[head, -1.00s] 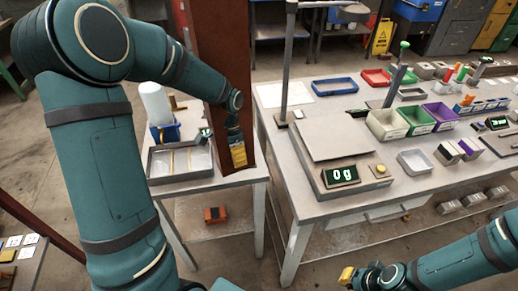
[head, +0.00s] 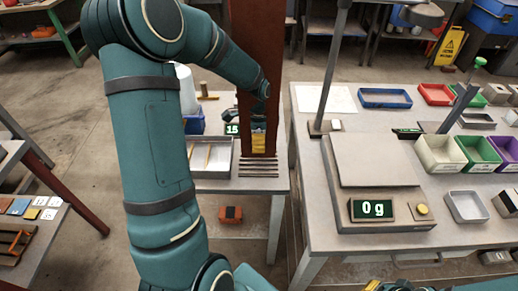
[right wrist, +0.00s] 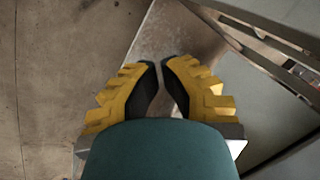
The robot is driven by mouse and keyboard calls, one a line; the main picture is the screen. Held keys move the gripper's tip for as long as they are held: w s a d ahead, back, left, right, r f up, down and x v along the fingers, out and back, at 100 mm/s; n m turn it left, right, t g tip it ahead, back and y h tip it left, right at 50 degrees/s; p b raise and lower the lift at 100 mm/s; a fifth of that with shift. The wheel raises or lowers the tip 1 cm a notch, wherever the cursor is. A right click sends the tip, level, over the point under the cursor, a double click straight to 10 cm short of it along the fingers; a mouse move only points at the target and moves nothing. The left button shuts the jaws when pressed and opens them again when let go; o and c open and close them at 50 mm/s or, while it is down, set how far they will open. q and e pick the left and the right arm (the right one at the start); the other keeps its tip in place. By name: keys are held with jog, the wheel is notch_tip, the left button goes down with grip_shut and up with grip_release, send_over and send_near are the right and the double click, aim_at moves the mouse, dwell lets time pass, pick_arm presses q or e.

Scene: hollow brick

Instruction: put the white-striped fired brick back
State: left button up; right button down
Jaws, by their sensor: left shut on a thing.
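My left gripper (head: 258,141), with yellow fingers, points down in front of the brown column, just above the dark slats (head: 259,170) at the small table's right edge. It is shut on what I take to be the white-striped fired brick. The fingers and arm hide the brick, and I cannot make out its stripe. My right gripper (right wrist: 160,66) is shut and empty in the right wrist view, its fingertips close together. In the head view only a bit of it shows at the bottom edge.
A metal tray (head: 222,170) lies left of the slats, beside a small green display (head: 232,129). The brown column (head: 262,60) stands close behind my left gripper. A bare scale (head: 385,160) reading 0 g (head: 373,209) stands on the right table. Coloured bins (head: 440,154) stand farther right.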

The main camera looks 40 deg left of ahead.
pick_arm(q)
jog(key=shift+f+b, duration=0.5)
jog(key=shift+f, duration=1.25)
jog(key=shift+f, duration=0.2)
jog(key=o, duration=1.3)
jog(key=shift+r, duration=0.1)
notch_tip(320, 180, up, 12)
jog(key=p, duration=0.3)
jog(key=shift+r, duration=0.1)
jog(key=shift+s, duration=0.1)
